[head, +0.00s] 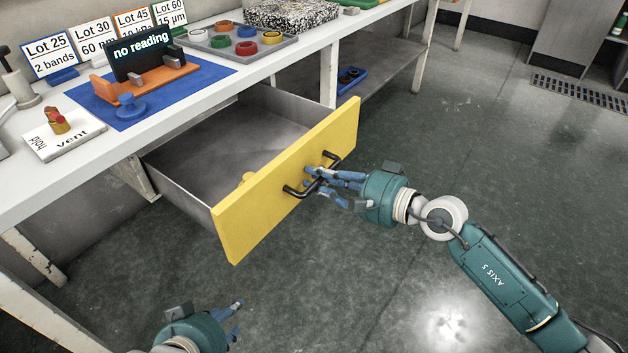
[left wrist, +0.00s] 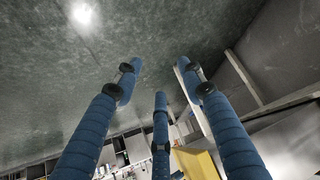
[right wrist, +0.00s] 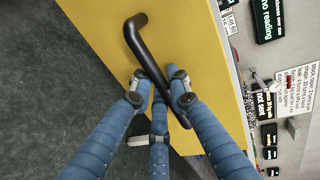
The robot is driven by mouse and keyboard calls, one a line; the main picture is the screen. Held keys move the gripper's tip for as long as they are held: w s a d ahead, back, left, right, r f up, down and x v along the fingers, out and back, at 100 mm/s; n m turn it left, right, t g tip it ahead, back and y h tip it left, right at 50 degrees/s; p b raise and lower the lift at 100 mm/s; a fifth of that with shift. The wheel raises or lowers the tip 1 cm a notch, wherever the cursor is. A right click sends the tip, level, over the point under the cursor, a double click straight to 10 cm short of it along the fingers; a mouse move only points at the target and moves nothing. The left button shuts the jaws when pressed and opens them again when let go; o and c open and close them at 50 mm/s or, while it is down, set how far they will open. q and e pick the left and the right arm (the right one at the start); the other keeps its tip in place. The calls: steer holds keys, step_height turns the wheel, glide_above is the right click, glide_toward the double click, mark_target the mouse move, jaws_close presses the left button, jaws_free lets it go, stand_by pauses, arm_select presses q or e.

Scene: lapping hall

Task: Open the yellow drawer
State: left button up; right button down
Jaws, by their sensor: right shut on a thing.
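The yellow drawer (head: 252,205) stands pulled well out from under the white bench, and its grey metal inside shows. A small yellow thing lies inside near the front panel. The black bar handle (head: 300,188) is on the yellow front; it also shows in the right wrist view (right wrist: 147,50). My right gripper (head: 322,182) has its blue fingers shut around the handle, as the right wrist view shows too (right wrist: 158,92). My left gripper (head: 237,312) is low at the bottom of the head view, apart from the drawer. In the left wrist view its fingers (left wrist: 150,80) are spread and empty.
The white bench (head: 300,45) carries an orange stand (head: 150,84) with a "no reading" display on a blue mat (head: 205,77), a tray of coloured rings (head: 280,47) and lot cards. A bench leg (head: 328,75) stands close behind the drawer. The floor on the right is clear.

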arm_select(q)
steer(key=w+r+t, duration=0.1)
steer(key=w, duration=0.1)
steer(key=w+d+r+t, duration=0.1)
steer(key=w+r, duration=0.1)
steer(key=shift+d+r+h, duration=0.1)
steer(key=shift+d+h, duration=0.05)
steer(key=shift+h, duration=0.25)
arm_select(e)
steer(key=shift+s+d+r, duration=0.4)
steer(key=shift+d, duration=0.3)
steer(key=c, duration=1.7)
jaws_free()
steer(key=shift+s, duration=0.1)
steer(key=shift+f, duration=0.2)
